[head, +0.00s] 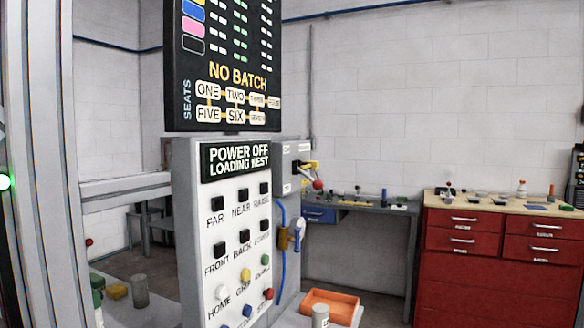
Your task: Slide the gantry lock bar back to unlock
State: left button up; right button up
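I cannot make out the gantry lock bar for sure in the head view. A tall grey frame post (45,160) stands at the left, and a pale horizontal beam (125,188) runs from it towards the control panel (190,240). The panel's display (236,160) reads "POWER OFF" and "LOADING NEST". A grey box (290,165) behind the panel carries a yellow and black part and a red knob (318,185). Neither of my grippers is in view.
A dark "NO BATCH" board (225,50) is above the panel. An orange tray (333,305) and a grey cylinder (320,316) sit low beside the panel. Another cylinder (140,291) is at lower left. A workbench (365,206) and red drawer cabinet (490,265) stand behind.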

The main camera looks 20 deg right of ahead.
aim_at(312, 165)
jog(key=i+l+u, duration=0.15)
jog(key=l, duration=0.3)
jog(key=i+l+u, duration=0.15)
jog(key=l, duration=0.25)
jog(key=l+u, duration=0.1)
jog(key=l, duration=0.4)
jog(key=i, duration=0.05)
